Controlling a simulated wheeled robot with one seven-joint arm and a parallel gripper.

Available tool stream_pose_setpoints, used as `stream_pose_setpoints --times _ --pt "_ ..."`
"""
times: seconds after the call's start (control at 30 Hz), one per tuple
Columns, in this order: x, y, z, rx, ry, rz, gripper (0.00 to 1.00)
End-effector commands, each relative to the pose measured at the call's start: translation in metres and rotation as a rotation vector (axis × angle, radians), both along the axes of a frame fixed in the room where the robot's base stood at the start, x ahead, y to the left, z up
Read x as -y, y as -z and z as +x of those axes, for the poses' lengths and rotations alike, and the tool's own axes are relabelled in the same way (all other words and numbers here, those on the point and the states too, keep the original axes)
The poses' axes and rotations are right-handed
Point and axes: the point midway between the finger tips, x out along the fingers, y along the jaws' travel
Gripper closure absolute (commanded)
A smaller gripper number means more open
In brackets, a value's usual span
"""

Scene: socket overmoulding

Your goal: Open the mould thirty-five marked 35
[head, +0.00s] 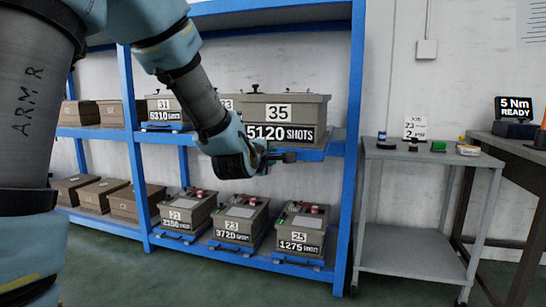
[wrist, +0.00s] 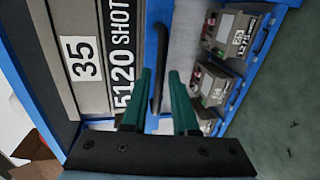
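Mould 35 (head: 290,112) is a grey-brown box on the upper blue shelf, with a white "35" label and "5120 SHOTS" on its front. In the wrist view, mould 35 (wrist: 85,25) fills the upper left, its label turned sideways. A dark bar handle (wrist: 159,45) runs along the front of its blue tray. My gripper (head: 288,157) is in front of the shelf edge, below the mould's front. In the wrist view, my gripper (wrist: 160,76) has its two green fingers apart, with the handle lying in line with the gap. Whether the fingertips reach around the handle is unclear.
Moulds 23 (head: 239,215), 25 (head: 303,228) and another sit on the lower shelf below my gripper. Mould 31 (head: 160,106) is left on the upper shelf. A blue post (head: 350,150) stands right of mould 35. A grey table (head: 430,160) with small items stands further right.

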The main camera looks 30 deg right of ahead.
Motion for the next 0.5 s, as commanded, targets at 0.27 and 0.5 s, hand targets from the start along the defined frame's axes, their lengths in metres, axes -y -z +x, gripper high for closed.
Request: stream_pose_setpoints --times 0.27,0.5 --pt "-0.038 -0.013 -0.040 0.001 0.000 0.000 0.73" --pt "-0.056 -0.017 -0.059 -0.001 -0.001 -0.001 0.73"
